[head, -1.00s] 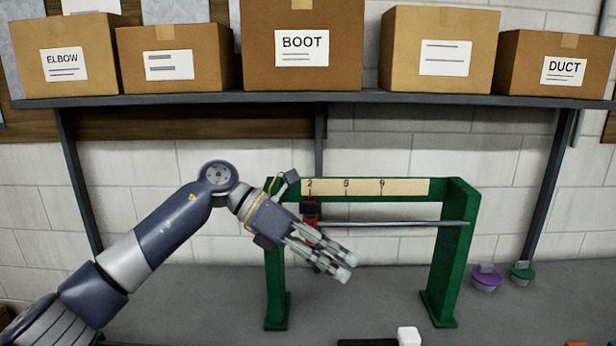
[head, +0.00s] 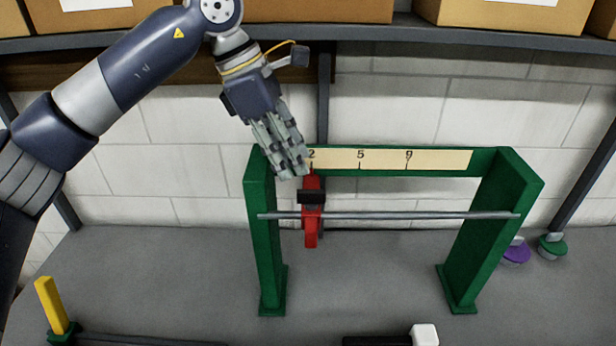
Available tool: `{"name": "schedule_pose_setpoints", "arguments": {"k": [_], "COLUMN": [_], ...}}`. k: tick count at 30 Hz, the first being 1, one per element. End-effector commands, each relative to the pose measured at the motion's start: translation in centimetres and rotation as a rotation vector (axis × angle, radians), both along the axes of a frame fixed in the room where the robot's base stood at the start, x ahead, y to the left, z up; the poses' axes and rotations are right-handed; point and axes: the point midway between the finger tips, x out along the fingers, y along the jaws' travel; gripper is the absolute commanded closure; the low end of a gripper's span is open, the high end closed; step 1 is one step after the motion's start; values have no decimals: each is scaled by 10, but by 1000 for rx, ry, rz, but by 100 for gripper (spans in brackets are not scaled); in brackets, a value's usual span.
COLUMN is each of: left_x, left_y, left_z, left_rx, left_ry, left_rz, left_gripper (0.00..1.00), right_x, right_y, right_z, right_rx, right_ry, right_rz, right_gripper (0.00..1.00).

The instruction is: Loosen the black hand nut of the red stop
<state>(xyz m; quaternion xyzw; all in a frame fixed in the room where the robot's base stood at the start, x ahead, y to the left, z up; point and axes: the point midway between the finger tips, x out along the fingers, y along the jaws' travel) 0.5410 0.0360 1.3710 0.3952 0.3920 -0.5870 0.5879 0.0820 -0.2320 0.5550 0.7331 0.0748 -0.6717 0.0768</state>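The red stop (head: 311,234) sits on the grey horizontal rod (head: 400,215) near the left post of the green frame (head: 264,245). It is just under the 2 mark of the scale (head: 440,159). A black block (head: 311,196), which looks like the hand nut, is on the stop's front just above the rod. My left gripper (head: 293,174) points down, its fingertips above and left of the black block, in front of the scale's left end. Its fingers look close together from this angle, and the gap between them is unclear. My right gripper is out of view.
A yellow upright bar on a green base (head: 52,305) stands at the front left. A black item with a white end (head: 424,334) lies at the front edge. Purple (head: 516,252) and green (head: 552,246) knobs sit at right. Boxes line the shelf (head: 450,38) above.

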Motion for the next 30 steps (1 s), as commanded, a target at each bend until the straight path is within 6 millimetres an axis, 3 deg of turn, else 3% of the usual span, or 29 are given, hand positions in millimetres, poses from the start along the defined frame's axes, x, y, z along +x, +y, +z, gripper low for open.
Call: {"name": "schedule_pose_setpoints", "arguments": {"k": [5,12,17,24,28,30], "left_x": [0,0,0,1,1,1], "left_y": [-14,-27,-30,-30,-30,-30], "left_z": [-30,-62,-71,-72,-72,-72], "left_rx": [0,-2,-2,-2,-2,-2], "left_ry": [5,3,1,0,1,1], "left_rz": [0,1,1,1,2,2], "left_gripper": [70,70,70,70,97,100], "right_x": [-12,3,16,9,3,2], "right_y": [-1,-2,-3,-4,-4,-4], "right_z": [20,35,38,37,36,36], "right_rx": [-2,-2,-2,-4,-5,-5], "right_ry": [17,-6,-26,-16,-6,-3], "right_rz": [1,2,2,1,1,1], "right_gripper": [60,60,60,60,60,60]}}
